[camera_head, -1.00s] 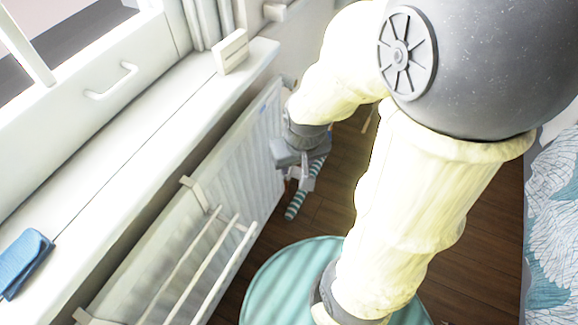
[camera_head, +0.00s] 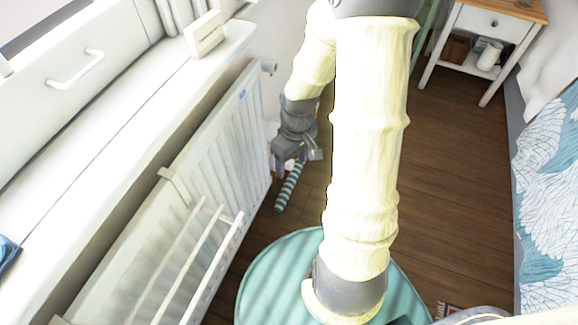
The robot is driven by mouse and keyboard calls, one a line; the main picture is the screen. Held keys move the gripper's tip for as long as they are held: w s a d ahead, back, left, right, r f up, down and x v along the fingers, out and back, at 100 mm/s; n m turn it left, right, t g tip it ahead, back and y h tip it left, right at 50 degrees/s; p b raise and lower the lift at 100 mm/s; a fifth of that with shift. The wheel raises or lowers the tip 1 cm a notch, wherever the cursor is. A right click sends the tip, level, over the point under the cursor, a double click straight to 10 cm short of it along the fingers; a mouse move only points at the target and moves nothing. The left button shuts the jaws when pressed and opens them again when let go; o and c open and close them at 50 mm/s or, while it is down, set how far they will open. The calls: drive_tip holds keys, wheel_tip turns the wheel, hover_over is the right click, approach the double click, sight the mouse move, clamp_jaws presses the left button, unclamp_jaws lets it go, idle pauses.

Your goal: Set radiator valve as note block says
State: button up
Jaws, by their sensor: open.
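The white radiator (camera_head: 205,150) stands under the window sill on the left. A small pale fitting (camera_head: 268,68) shows at its far top corner; I cannot tell whether it is the valve. A cream block (camera_head: 205,35) stands upright on the far end of the sill and may be the note block; no writing on it is readable. My gripper (camera_head: 297,161) points down beside the radiator's far end, below that fitting. It is open, and I see nothing held in it. My own arm hides part of the floor and wall behind it.
A teal-and-white striped roll (camera_head: 288,187) shows just below my gripper. A white drying rail (camera_head: 205,260) hangs on the radiator's near part. A round teal rug (camera_head: 262,275) lies in front. A white nightstand (camera_head: 490,25) and a bed (camera_head: 550,190) are right, with bare floor between.

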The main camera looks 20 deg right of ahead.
wheel_tip(320, 180, down, 11)
drive_tip(key=w+d+n+y+b, duration=0.2)
drive_tip(key=d+y, duration=0.1)
drive_tip(key=n+t+y+b, duration=0.2)
drive_tip(key=t+y+b, duration=0.45)
drive_tip(key=t, duration=0.35)
approach(294, 163)
drive_tip(key=r+v, duration=0.1)
drive_tip(key=v, duration=0.4)
drive_tip(key=shift+s+f+h, duration=0.15)
drive_tip(key=shift+h, duration=0.1)
drive_tip(key=shift+a, duration=0.1)
drive_tip(key=b+x, duration=0.5)
drive_tip(key=x, duration=1.2)
drive_tip(key=shift+a+f+b, duration=0.15)
drive_tip(key=shift+f+b, duration=0.1)
drive_tip(key=shift+b, duration=0.05)
